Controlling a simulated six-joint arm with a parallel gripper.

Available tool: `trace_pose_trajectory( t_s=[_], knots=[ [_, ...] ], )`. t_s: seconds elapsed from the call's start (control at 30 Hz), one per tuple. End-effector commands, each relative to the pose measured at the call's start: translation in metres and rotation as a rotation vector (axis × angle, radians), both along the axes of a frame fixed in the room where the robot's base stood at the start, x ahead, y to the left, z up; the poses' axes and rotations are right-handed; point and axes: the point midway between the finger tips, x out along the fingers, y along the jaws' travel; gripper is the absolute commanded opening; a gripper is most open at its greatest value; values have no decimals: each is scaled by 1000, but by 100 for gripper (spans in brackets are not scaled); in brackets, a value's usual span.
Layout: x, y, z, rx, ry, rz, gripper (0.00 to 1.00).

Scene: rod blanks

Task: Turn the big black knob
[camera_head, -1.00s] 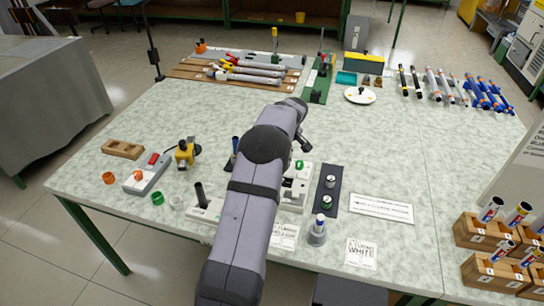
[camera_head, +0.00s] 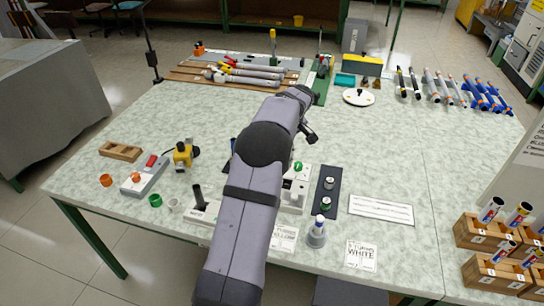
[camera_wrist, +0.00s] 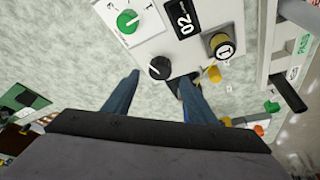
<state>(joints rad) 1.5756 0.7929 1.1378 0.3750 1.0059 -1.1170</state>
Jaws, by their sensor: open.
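In the wrist view a black knob (camera_wrist: 159,68) with a white mark sits on the lower corner of a pale control panel (camera_wrist: 185,40). A green knob (camera_wrist: 127,20) with a numbered scale is beside it on the same panel. My gripper (camera_wrist: 159,79) is open, with its two blue-grey fingers apart. In this view the black knob appears between the fingertips; I cannot tell how far it is from them. In the head view my gripper (camera_head: 309,133) is above the table behind the panel (camera_head: 294,200), and my arm hides the black knob.
A dark strip (camera_head: 325,190) with two round knobs lies right of the panel. A grey cup (camera_head: 316,234) with a marker stands in front. A grey box with a red switch (camera_head: 146,175) is at left.

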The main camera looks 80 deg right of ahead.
Motion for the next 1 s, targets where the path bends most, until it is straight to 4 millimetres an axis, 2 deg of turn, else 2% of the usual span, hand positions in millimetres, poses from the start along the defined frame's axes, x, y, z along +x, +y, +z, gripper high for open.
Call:
trace_pose_trajectory(
  t_s=[0.23, 0.73, 0.87, 0.97, 1.0],
  knots=[
    [-6, 5, 18, 1, -1, 0, 51],
    [-4, 6, 21, 3, -1, 2, 51],
    [14, 14, 24, 14, 2, 16, 51],
    [43, 30, 29, 31, 9, 41, 51],
    [59, 39, 31, 42, 14, 53, 51]
  ],
)
